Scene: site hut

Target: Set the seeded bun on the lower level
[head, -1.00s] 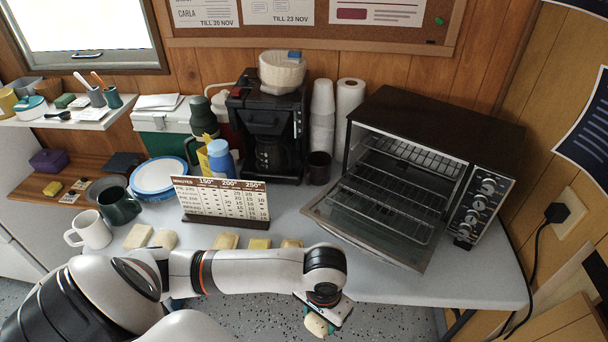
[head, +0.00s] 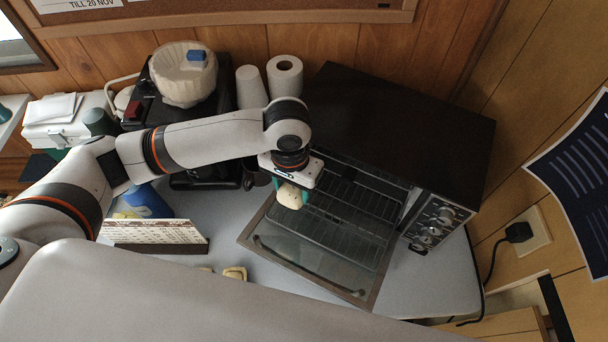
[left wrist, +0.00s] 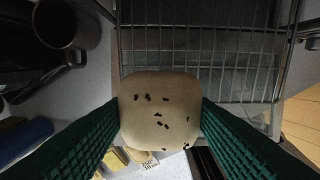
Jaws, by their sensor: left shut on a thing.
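The seeded bun (head: 290,196), pale with dark seeds, is between the green fingers of my left gripper (head: 291,194), which is shut on it. It fills the middle of the left wrist view (left wrist: 160,112). The toaster oven (head: 400,115) stands with its glass door (head: 310,262) folded down. Wire racks at two levels show inside, the lower one (head: 350,238) reaching out toward the door. The gripper holds the bun in front of the oven's left side, near the opening. Rack wires (left wrist: 200,50) show beyond the bun in the left wrist view. My right gripper is out of view.
A dark mug (left wrist: 66,24) stands left of the oven, close to my gripper. The coffee maker (head: 150,105), paper cups (head: 250,90) and a paper roll (head: 284,78) stand behind. A timing sign (head: 155,232) and bread pieces (head: 235,273) lie toward the front.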

